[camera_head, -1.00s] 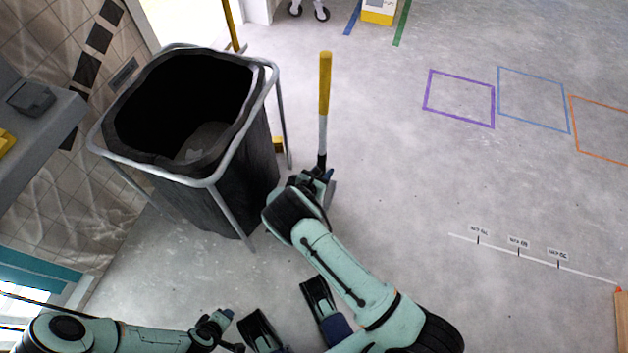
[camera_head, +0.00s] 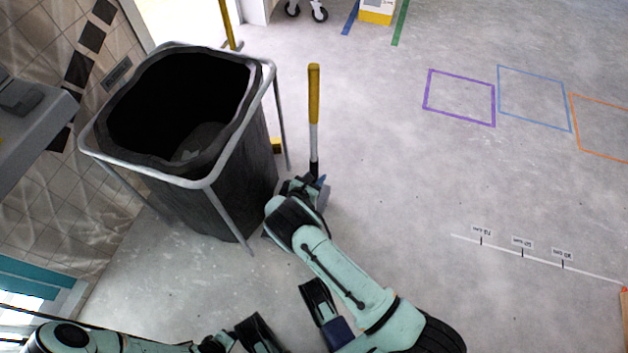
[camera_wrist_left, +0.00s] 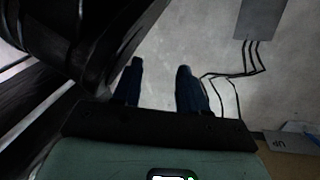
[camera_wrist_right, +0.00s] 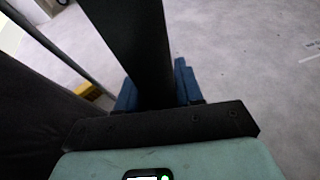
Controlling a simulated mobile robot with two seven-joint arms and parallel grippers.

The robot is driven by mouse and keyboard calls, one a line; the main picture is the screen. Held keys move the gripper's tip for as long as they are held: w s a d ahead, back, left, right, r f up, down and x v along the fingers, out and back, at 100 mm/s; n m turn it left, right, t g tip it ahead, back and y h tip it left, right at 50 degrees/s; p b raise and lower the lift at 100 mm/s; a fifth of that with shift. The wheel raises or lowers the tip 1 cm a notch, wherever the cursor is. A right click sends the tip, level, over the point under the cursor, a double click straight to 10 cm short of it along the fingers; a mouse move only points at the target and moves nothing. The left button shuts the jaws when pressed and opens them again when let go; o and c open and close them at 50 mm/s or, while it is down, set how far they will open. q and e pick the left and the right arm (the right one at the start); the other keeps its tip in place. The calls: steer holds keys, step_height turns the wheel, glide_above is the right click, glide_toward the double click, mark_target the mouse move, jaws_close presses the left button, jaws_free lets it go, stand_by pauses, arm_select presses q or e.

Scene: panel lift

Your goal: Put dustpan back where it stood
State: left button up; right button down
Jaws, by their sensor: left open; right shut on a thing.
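The dustpan (camera_head: 314,95) has a long upright handle with a yellow grip, a pale shaft and a black lower part. Its grey pan (camera_head: 325,196) is partly hidden behind my right gripper (camera_head: 305,184), close to the floor; I cannot tell if it touches. My right gripper is shut on the dustpan's black lower shaft, which rises between the fingers in the right wrist view (camera_wrist_right: 135,45). My left gripper (camera_wrist_left: 163,82) is open and empty, low at the bottom left of the head view.
A black bin in a grey metal frame (camera_head: 205,184) stands just left of the dustpan. A yellow pole (camera_head: 227,25) stands behind it. Purple (camera_head: 459,98), blue and orange outlines and a marked scale line lie on clear floor to the right.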

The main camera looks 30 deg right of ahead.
steer(key=shift+w+f, duration=0.1)
steer(key=shift+f, duration=0.75)
steer(key=shift+w+a+f+b, duration=0.1)
steer(key=shift+w+b, duration=0.05)
steer(key=shift+b, duration=0.2)
arm_select(q)
steer(key=shift+s+a+f+g, duration=0.15)
steer(key=shift+s+f+g, duration=0.25)
steer(key=shift+s+f, duration=0.6)
steer(key=shift+s+r, duration=0.1)
steer(key=shift+s, duration=0.05)
arm_select(e)
steer(key=c, duration=0.7)
jaws_free()
steer(key=shift+f, duration=0.1)
arm_select(q)
steer(key=shift+s, duration=0.1)
